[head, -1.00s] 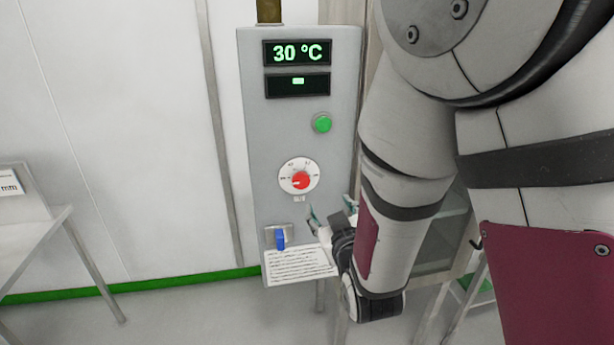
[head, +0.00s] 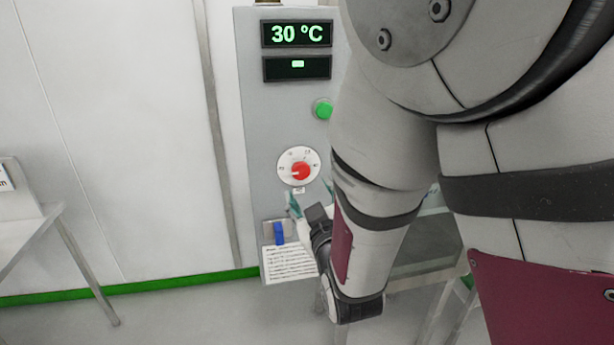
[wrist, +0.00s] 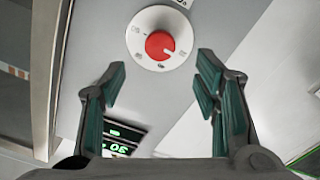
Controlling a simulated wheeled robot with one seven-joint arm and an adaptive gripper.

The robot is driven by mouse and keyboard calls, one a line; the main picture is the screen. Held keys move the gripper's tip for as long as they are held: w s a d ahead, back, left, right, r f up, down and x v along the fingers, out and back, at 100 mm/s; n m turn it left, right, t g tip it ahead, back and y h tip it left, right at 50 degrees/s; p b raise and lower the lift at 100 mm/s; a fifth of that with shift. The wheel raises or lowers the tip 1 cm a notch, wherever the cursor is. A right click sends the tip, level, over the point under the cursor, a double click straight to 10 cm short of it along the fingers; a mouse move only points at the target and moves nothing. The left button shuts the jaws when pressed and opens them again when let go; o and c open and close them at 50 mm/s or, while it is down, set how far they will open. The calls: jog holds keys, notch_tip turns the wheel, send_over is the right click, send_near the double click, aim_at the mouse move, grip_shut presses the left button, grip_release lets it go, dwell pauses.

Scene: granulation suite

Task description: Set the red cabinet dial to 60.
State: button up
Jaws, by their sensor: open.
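The red dial (head: 300,171) sits on a round white scale plate on the grey cabinet (head: 262,120). Its pointer is toward the left side of the scale in the head view; the scale numbers are too small to read. The upper display (head: 297,34) reads 30 °C. My gripper (head: 308,200) is just below the dial, partly hidden by my arm. In the wrist view, the dial (wrist: 159,45) lies beyond the fingertips, between them in width. My gripper (wrist: 160,85) is open and empty, not touching the dial.
A second display (head: 297,68) shows a small green bar. A green button (head: 323,108) is above the dial. A blue switch (head: 279,233) and a printed sheet (head: 288,264) are below it. A table (head: 30,235) stands at the left.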

aim_at(301, 173)
jog(key=x, duration=0.9)
jog(key=shift+w, duration=0.1)
jog(key=c, duration=1.1)
